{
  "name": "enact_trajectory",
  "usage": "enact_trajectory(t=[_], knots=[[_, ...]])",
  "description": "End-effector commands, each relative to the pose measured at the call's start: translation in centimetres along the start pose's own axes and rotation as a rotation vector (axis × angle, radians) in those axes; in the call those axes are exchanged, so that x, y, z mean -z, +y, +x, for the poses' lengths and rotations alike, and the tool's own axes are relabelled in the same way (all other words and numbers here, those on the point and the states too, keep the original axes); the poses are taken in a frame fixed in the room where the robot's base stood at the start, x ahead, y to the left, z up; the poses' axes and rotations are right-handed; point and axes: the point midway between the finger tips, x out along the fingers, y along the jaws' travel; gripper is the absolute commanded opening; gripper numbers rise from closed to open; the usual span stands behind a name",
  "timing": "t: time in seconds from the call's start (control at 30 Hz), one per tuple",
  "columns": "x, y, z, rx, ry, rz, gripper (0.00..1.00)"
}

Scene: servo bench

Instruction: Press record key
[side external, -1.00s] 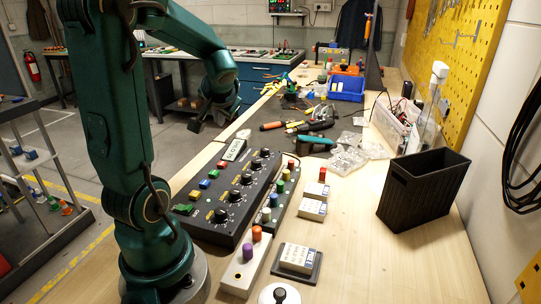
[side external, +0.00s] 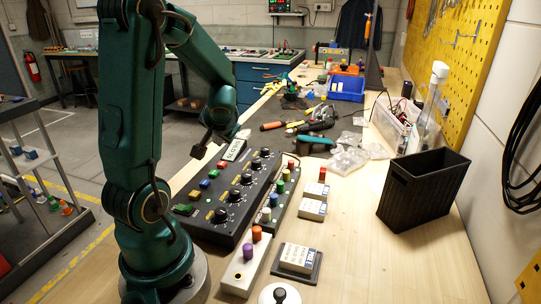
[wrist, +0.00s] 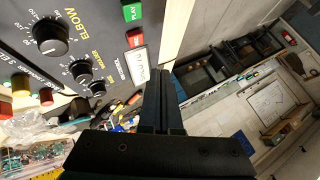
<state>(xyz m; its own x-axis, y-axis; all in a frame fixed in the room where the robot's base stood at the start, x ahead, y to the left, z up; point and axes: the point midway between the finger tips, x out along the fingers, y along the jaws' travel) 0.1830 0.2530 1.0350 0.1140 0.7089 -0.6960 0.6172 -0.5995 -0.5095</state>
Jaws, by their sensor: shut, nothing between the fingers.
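The dark control console (side external: 228,208) lies on the bench with a row of coloured keys along its left side. My gripper (side external: 198,153) is shut and empty, above and to the left of the red key. Its fingers (wrist: 161,75) point past the console's edge.
Several black knobs (side external: 234,196) stand on the console. A narrow box with coloured pegs (side external: 273,200) lies along its right side. A pale box with purple and orange pegs (side external: 245,268) is in front.

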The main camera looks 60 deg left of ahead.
Motion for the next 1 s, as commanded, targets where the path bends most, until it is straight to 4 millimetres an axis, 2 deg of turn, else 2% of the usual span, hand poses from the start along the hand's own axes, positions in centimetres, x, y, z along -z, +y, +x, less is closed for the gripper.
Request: enact_trajectory(t=[0.2, 0.4, 1.0], knots=[[-1.2, 1.2, 1.5, -0.001, -0.004, 0.005, 0.0], [-1.7, 1.7, 2.3, -0.002, -0.002, 0.002, 0.0], [-1.8, 1.8, 2.4, -0.002, 0.001, -0.001, 0.0]])
